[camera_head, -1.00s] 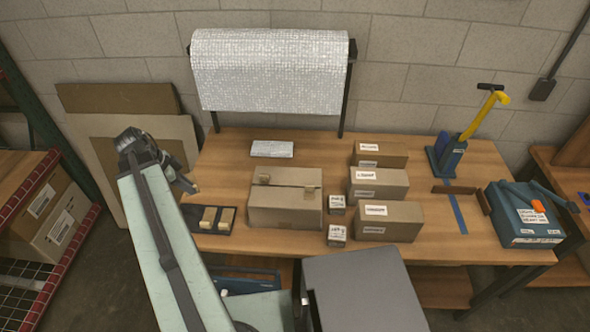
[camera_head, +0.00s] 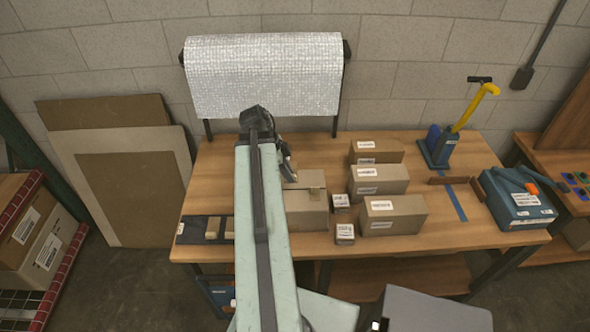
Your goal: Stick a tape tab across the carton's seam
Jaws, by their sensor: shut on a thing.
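The brown carton (camera_head: 306,208) stands on the workbench, partly hidden behind my arm. Its seam runs across the top, and a small tan tab (camera_head: 316,191) shows at the right end. The carton's left part is hidden. My gripper (camera_head: 288,168) is above the bench near the carton's back left edge. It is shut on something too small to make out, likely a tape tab. A dark tray (camera_head: 192,231) with tan tabs (camera_head: 213,228) lies at the bench's left front.
Small labelled boxes (camera_head: 345,233) and larger brown boxes (camera_head: 395,216) stand right of the carton. A blue case (camera_head: 518,199) and a yellow-handled tool (camera_head: 468,117) are farther right. A bubble-wrap roll (camera_head: 265,75) hangs behind the bench.

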